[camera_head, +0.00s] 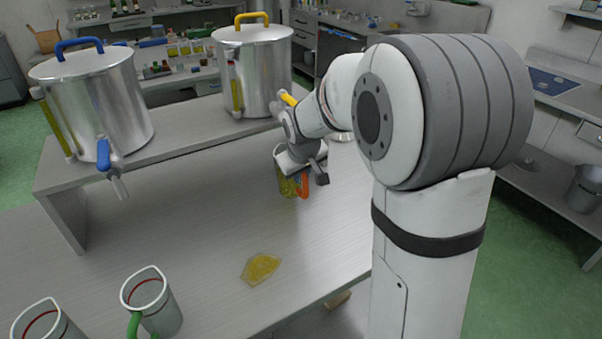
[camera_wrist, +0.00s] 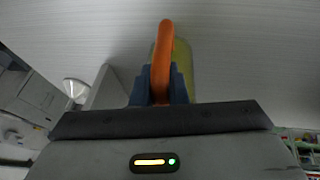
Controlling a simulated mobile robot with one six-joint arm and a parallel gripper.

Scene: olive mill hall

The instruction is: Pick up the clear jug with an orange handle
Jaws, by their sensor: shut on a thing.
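The clear jug (camera_head: 289,184) with an orange handle (camera_head: 303,186) is at the back of the bench, under the end of my arm, with yellow-green showing through its wall. My gripper (camera_head: 305,170) is at the jug's handle side and partly hides its upper part. In the wrist view, the blue-grey fingers of my gripper (camera_wrist: 160,84) are shut on the orange handle (camera_wrist: 163,50). The jug body (camera_wrist: 184,60) shows behind the handle. I cannot tell whether the jug's base touches the bench.
A yellow puddle-like patch (camera_head: 260,268) lies on the bench (camera_head: 190,240). A jug with a green handle (camera_head: 150,300) and another jug (camera_head: 45,322) stand at the front left. A metal tank with a blue handle (camera_head: 95,100) and one with a yellow handle (camera_head: 254,70) stand on the raised shelf (camera_head: 180,138).

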